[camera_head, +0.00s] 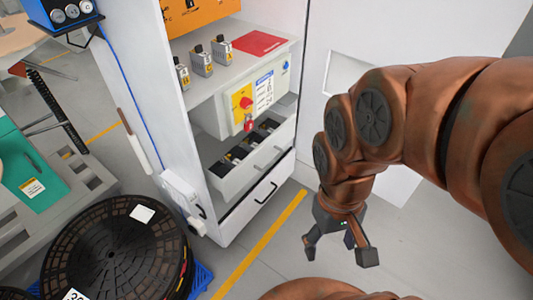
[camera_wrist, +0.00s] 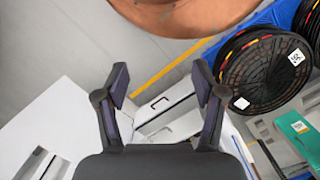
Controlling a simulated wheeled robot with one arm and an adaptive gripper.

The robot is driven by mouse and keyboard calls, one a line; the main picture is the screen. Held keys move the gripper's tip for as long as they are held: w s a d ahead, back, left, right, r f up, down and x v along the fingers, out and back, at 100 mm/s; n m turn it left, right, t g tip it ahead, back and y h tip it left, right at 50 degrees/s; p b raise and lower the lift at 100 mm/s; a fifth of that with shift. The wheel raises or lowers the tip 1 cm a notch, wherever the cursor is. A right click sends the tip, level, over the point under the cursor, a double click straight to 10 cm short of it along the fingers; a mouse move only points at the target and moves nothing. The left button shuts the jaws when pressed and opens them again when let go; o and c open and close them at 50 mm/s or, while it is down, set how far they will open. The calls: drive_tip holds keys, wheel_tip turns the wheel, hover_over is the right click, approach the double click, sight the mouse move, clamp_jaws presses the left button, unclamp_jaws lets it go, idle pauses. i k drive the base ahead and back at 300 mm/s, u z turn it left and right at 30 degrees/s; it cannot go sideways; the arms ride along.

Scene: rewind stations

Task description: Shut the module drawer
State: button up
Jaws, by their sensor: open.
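The module drawer (camera_head: 258,168) is in the white cabinet in the head view, below a grey box with a red and yellow switch. It stands pulled out, and several dark modules show inside it. Its front has a grey bar handle. In the wrist view its front (camera_wrist: 178,128) shows beyond and between my fingers. My gripper (camera_head: 338,248) is open and empty, to the right of the cabinet and in front of the drawers, pointing down in the head view. In the wrist view its two fingers (camera_wrist: 160,82) are spread wide. It is apart from the drawer.
A lower drawer (camera_head: 258,203) with a black handle sits below and looks shut. The cabinet's white door (camera_head: 318,130) is open at the right, behind my arm. Black reels (camera_head: 112,245) stand at the lower left. The floor by the yellow line (camera_head: 258,248) is clear.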

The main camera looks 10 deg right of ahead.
sight(212, 152)
drive_tip(key=k, duration=1.25)
drive_tip(key=u, duration=0.95)
drive_tip(key=i, duration=1.65)
drive_tip(key=z, duration=0.7)
drive_tip(key=i, duration=0.45)
drive_tip(key=z, duration=0.35)
